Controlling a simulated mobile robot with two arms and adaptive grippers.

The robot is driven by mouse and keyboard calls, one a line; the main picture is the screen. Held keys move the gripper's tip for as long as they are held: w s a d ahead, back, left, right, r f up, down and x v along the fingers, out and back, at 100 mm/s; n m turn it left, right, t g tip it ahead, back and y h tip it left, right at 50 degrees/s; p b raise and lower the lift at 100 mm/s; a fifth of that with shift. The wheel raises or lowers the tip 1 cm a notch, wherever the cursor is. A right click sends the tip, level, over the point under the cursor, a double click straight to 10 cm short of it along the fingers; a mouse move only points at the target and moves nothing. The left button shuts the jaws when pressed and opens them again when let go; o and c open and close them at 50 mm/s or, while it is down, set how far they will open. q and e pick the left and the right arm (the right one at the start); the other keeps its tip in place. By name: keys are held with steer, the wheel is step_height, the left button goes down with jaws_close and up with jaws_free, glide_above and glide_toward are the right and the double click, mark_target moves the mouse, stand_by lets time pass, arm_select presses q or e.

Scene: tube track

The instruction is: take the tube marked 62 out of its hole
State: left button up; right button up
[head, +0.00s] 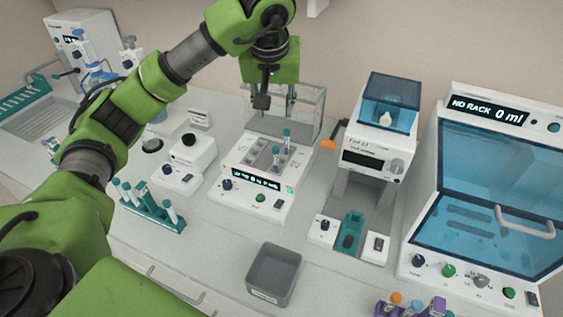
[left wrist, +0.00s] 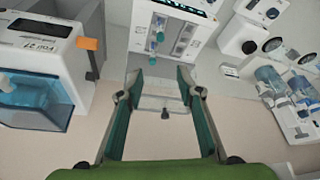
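Two tubes with teal caps stand in the white device with a slotted top (head: 258,186). One tube (head: 287,138) is farther back and the other tube (head: 276,157) is nearer. They also show in the left wrist view, as one tube (left wrist: 160,22) and another (left wrist: 152,52). No number can be read on either, so I cannot tell which is 62. My left gripper (head: 276,98) is above and behind the device, apart from the tubes. Its fingers (left wrist: 161,88) are spread with nothing between them. My right gripper is not in view.
A clear panel (head: 312,105) stands behind the device. A teal rack (head: 152,212) with several tubes is at the left. A grey bin (head: 274,274) is in front. A machine with a blue lid (head: 386,100) and a large blue-windowed machine (head: 490,190) stand at the right.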

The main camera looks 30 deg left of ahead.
arm_select(q)
step_height(320, 180, down, 4)
steer(key=b, duration=0.3)
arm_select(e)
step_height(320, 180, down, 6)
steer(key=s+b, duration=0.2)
arm_select(q)
steer(key=p, duration=0.2)
glide_toward(276, 149)
steer(key=x, duration=0.6)
steer(key=shift+w, duration=0.1)
steer(key=p+x, duration=0.2)
steer(key=x, duration=0.2)
steer(key=shift+a+f+p, duration=0.1)
steer(key=shift+f+p, duration=0.2)
steer(key=shift+p, duration=0.1)
steer(key=shift+w+f, duration=0.15)
steer(key=shift+f, duration=0.15)
jaws_close()
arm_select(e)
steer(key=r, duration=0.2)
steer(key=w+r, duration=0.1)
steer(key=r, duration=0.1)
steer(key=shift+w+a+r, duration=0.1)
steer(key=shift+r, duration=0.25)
